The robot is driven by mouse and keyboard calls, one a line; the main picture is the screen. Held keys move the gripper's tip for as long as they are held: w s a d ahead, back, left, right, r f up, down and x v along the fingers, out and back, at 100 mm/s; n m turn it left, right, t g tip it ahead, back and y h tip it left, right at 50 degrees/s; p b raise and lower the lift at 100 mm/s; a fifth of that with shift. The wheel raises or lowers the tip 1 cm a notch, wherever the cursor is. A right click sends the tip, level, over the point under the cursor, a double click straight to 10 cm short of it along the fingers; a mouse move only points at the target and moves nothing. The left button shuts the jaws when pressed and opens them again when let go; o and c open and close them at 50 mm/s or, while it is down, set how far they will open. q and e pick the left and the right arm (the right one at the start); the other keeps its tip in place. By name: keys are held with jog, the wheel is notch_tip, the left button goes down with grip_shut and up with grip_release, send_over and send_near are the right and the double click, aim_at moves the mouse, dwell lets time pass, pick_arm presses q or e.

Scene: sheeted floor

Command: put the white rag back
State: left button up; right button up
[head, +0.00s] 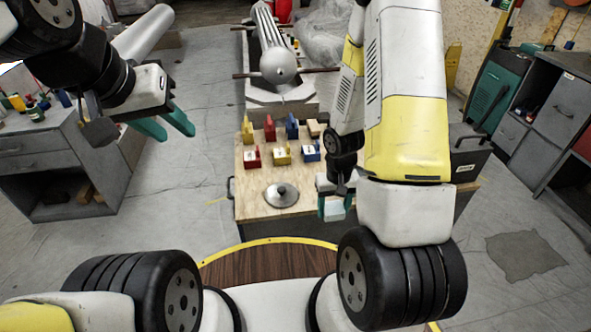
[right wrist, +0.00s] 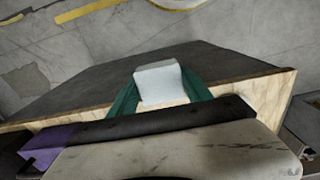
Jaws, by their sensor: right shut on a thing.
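The white rag (head: 334,208) is a small pale block-like piece between the teal fingers of my right gripper (head: 335,204), near the right front edge of the wooden-topped table. In the right wrist view the rag (right wrist: 158,83) sits between both fingers of my right gripper (right wrist: 160,100), which are shut on it. Table top shows close behind it. I cannot tell whether the rag touches the table. My left gripper (head: 163,124) hangs empty at the upper left, over the floor, its two teal fingers apart.
The wooden table (head: 248,205) holds several red, yellow and blue blocks (head: 282,154) and a grey metal disc (head: 281,195). A drawer cabinet (head: 60,160) stands left, and grey cabinets (head: 560,105) stand right. A machine with a long cylinder (head: 272,50) is behind. The sheeted floor at left is clear.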

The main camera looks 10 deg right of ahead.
send_over(315, 193)
jog(key=shift+f, duration=0.7)
jog(key=shift+w+f, duration=0.1)
jog(key=shift+f, duration=1.65)
jog(key=shift+f, duration=0.1)
jog(key=o, duration=0.9)
